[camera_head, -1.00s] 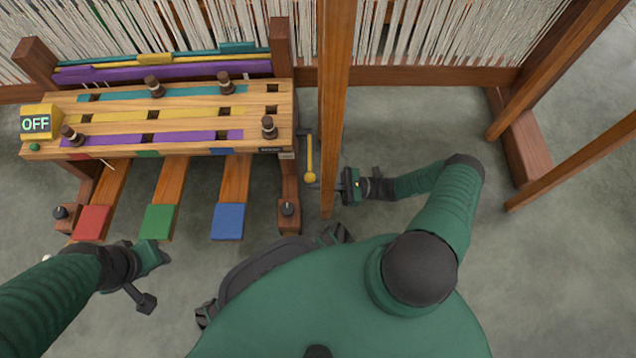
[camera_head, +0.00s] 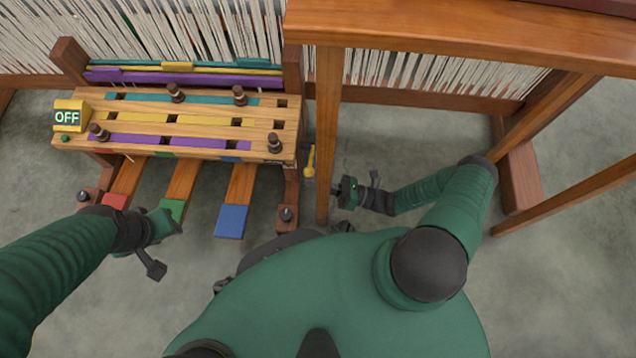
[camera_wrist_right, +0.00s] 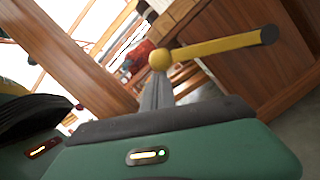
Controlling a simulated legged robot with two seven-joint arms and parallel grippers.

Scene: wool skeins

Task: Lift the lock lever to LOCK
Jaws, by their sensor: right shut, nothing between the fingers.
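The lock lever is a yellow bar with a round knob (camera_head: 310,160), low beside the right end of the wooden pedal frame. In the right wrist view the lever (camera_wrist_right: 215,46) runs from its yellow ball to a dark end at the right. My right gripper (camera_head: 337,189) is shut and empty, right of the lever and close behind the upright post. In the wrist view its grey fingers (camera_wrist_right: 157,92) point at the ball; whether they touch it I cannot tell. My left gripper (camera_head: 172,226) hangs over the green pedal, its finger opening unclear. No LOCK label is readable.
A brown upright post (camera_head: 327,130) stands between the lever and my right gripper. The pegged board (camera_head: 190,125) carries a yellow box (camera_head: 70,116) reading OFF. Blue (camera_head: 231,221) and green (camera_head: 172,208) pedals lie below. Grey floor is clear at the lower right.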

